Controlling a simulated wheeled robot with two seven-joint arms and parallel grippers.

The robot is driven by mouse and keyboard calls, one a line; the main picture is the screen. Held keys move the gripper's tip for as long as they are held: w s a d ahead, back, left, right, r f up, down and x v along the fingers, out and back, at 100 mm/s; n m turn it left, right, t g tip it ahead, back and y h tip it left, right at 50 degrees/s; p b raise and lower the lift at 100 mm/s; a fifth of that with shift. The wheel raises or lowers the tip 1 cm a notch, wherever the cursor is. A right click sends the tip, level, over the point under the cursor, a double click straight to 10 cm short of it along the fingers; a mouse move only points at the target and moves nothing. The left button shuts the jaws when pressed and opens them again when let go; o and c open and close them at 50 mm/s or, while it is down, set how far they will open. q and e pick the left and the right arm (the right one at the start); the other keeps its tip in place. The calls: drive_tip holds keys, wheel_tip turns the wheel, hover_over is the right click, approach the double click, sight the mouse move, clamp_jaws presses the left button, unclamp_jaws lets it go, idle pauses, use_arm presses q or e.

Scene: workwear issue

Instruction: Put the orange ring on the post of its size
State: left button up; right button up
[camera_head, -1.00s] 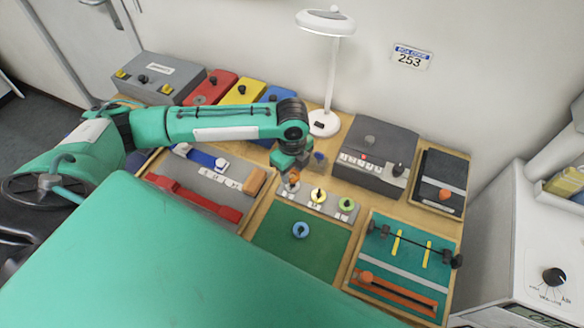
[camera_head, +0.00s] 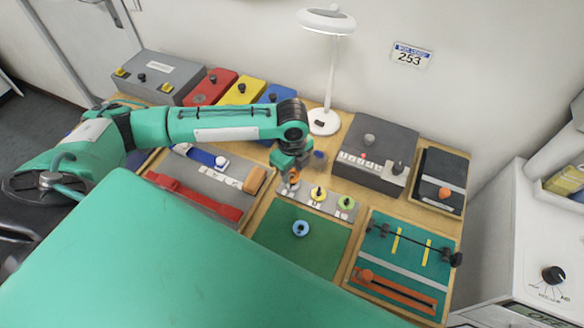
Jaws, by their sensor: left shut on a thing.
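The orange ring (camera_head: 294,183) is small and partly hidden by my left gripper (camera_head: 292,177), which is shut on it. Both are at the left end of a grey post strip (camera_head: 328,204). I cannot tell whether the ring is around the left post or just above it, because the fingers cover that spot. A yellow ring (camera_head: 318,193) is at the middle post and a yellow-green ring (camera_head: 346,202) is at the right one. A blue ring (camera_head: 300,228) lies on the green mat (camera_head: 290,248). My right gripper is not in view.
A grey tray with a red bar (camera_head: 190,197) lies left of the mat. A teal board with an orange slider (camera_head: 395,292) lies right. A grey box (camera_head: 374,155) and a white lamp (camera_head: 325,122) stand behind. The mat around the blue ring is clear.

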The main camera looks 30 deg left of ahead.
use_arm(q)
drive_tip(key=shift+f, duration=0.4)
idle(0.3)
drive_tip(key=o, duration=1.4)
drive_tip(key=shift+r+p, duration=1.3)
drive_tip(key=shift+p, duration=0.2)
drive_tip(key=shift+r+p, duration=2.25)
drive_tip(key=shift+p, duration=0.35)
